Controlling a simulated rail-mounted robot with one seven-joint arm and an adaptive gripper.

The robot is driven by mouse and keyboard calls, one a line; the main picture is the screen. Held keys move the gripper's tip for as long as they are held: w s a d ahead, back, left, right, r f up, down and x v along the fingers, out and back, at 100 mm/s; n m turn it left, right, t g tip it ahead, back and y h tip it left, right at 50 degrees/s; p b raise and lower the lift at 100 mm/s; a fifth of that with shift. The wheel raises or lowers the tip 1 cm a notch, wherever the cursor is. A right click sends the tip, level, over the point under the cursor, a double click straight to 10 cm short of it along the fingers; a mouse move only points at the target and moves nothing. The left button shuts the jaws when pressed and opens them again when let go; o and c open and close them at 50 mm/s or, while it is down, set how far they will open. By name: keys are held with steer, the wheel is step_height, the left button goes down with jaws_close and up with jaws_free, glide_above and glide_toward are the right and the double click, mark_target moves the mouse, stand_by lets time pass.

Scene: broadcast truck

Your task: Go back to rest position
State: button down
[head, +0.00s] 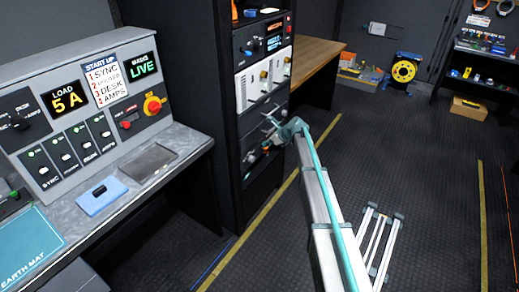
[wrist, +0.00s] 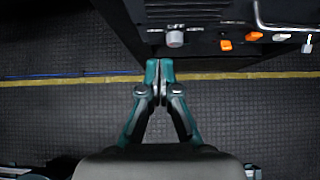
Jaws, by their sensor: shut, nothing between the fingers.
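My gripper (wrist: 159,66) has teal and grey fingers, and their tips are together with nothing between them. In the head view my arm reaches up from the bottom edge, and my gripper (head: 254,156) is small and partly hard to make out against the dark equipment rack (head: 228,110). In the wrist view the fingertips lie just below the edge of a dark panel with a grey knob (wrist: 175,39) marked OFF. I cannot tell whether they touch the panel.
The dark floor (head: 420,150) right of my arm is mostly clear.

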steer(key=s+d+f+n+g+h, duration=0.2)
steer(key=s+f+n, duration=0.55)
steer(key=s, duration=0.55)
steer(key=s+d+f+n+g+h, duration=0.1)
steer(key=s+d+f+n+g, duration=0.15)
steer(key=s+f+n, duration=0.75)
steer(key=s+d+f+n+g+h, duration=0.25)
steer(key=s+f, duration=0.35)
steer(key=s, duration=1.1)
steer(key=s+d+f+n+g+h, duration=0.1)
steer(key=s+f+n+g, duration=0.1)
steer(key=s, duration=1.7)
steer(key=s+d+f+n+g+h, duration=0.1)
steer(key=s+d+f+n+g, duration=0.1)
steer(key=s, duration=1.7)
step_height(320, 180, down, 3)
steer(key=shift+s+d+r+n+g, duration=0.2)
steer(key=shift+s+n+g, duration=0.1)
steer(key=shift+n+g, duration=0.2)
